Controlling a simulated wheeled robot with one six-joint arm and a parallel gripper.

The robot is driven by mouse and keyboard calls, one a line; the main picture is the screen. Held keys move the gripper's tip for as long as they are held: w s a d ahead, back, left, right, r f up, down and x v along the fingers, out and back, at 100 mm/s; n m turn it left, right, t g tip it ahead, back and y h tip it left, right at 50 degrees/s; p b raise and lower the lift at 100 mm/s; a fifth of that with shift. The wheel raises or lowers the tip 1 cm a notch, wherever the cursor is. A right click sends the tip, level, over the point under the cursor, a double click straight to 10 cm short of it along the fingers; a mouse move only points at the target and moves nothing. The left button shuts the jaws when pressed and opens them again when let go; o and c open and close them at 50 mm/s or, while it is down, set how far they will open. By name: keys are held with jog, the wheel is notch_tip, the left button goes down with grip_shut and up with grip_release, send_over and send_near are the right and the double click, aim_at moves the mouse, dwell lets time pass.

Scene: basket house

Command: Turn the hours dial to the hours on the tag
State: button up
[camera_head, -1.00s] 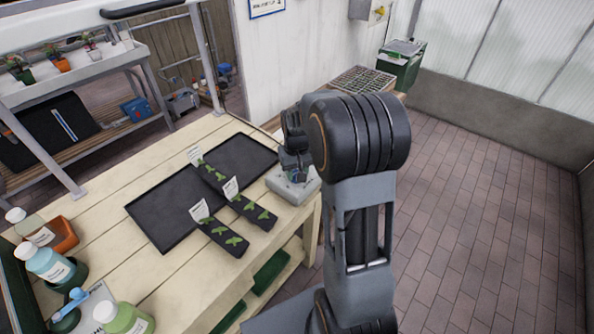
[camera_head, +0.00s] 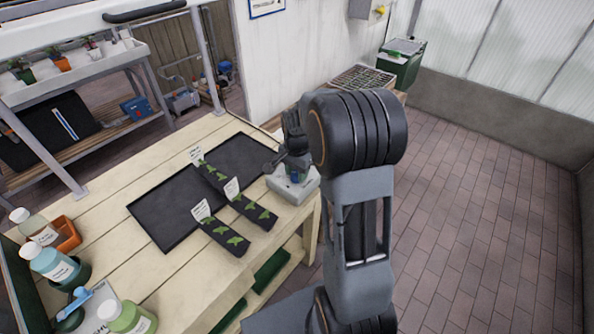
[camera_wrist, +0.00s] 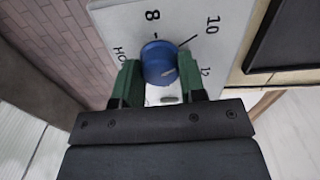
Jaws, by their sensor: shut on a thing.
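The hours dial is a blue round knob (camera_wrist: 157,60) on a pale panel (camera_wrist: 228,25) in the wrist view. The numbers 8, 10 and 12 and part of a word show around it. My gripper (camera_wrist: 159,76) has its green fingers on either side of the knob and is shut on it. A small pale mark shows on the knob's lower right; its exact reading is unclear. In the head view the dial's pale box (camera_head: 291,188) sits at the bench's right end, under my gripper (camera_head: 293,172). White tags stand on the seedling strips; their writing is too small to read.
A black tray (camera_head: 160,218) lies on the wooden bench (camera_head: 120,170), with seedling strips (camera_head: 232,205) across it. Bottles (camera_head: 50,262) and an orange pot (camera_head: 67,235) stand at the left. The brick floor (camera_head: 465,200) at right is clear.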

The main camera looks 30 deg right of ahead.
jog(key=m, duration=0.5)
jog(key=shift+r+m, duration=0.1)
jog(key=shift+m, duration=0.2)
jog(key=m, duration=0.4)
jog(key=shift+m+p, duration=0.3)
jog(key=shift+m, duration=0.4)
jog(key=o, duration=0.9)
notch_tip(320, 180, up, 14)
jog(key=shift+f+p, duration=0.15)
jog(key=shift+p, duration=0.2)
